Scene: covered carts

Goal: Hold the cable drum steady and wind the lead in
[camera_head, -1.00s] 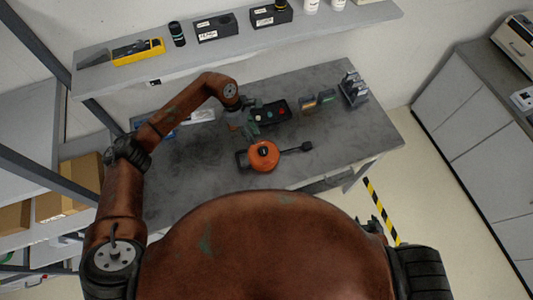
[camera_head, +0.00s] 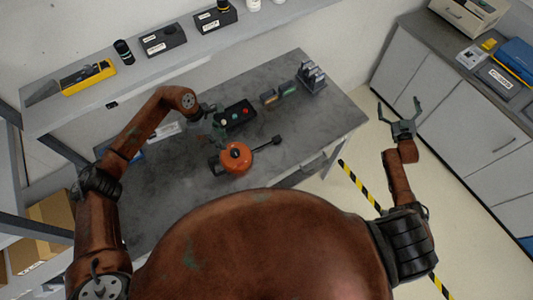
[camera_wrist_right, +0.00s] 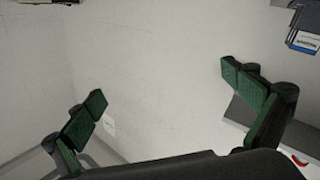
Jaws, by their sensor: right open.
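The orange cable drum (camera_head: 238,160) sits on the grey workbench (camera_head: 190,190), with a dark hub on top. A dark lead with a block-shaped end (camera_head: 277,140) sticks out to its right and lies on the bench. My left gripper (camera_head: 215,122) is just behind the drum, close to its upper left side; whether it touches the drum or how far its fingers are apart is too small to tell. My right gripper (camera_head: 399,104) is open and empty, raised right of the bench, well away from the drum. Its spread fingers also show in the right wrist view (camera_wrist_right: 164,86).
A button box (camera_head: 235,115) stands behind the drum. Small blocks (camera_head: 278,93) and a dark rack (camera_head: 312,77) stand at the bench's far right. A wall shelf (camera_head: 130,85) runs above the bench. Grey cabinets (camera_head: 450,120) line the right.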

